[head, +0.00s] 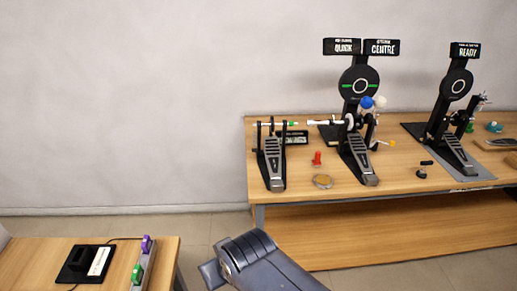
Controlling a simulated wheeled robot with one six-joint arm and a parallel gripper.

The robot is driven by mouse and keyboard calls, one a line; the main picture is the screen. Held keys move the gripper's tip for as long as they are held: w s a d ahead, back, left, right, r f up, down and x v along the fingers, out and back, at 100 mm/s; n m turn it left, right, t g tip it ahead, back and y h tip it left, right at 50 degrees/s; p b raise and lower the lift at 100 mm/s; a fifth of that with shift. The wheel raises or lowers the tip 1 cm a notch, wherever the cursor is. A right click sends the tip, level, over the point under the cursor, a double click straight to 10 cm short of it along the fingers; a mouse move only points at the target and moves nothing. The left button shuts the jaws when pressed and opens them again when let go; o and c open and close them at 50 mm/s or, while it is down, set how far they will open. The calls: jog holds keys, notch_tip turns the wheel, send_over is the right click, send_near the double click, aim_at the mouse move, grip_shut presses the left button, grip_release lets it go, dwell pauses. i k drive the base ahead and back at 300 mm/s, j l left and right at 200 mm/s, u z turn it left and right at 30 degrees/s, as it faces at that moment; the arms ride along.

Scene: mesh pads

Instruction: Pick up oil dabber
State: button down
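I cannot tell for certain which item is the oil dabber. Small items on the pedal table include a red upright piece (317,159), a round gold-coloured tin or disc (322,181) in front of it, and a small black piece (421,173) right of the middle pedal. A grey link of my arm shows at the bottom middle, in front of and below the table. My gripper's fingers do not show, so whether they are open or shut is hidden.
The wooden table (228,268) has a left pedal (271,163), a middle pedal (357,160) and a right pedal (456,152). Black-framed stands with signs rise behind. A lower table (40,262) at left holds a black device (88,262) and purple and green clips. Floor shows between the tables.

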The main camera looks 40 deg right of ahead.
aim_at(317, 163)
jog(key=z, duration=1.7)
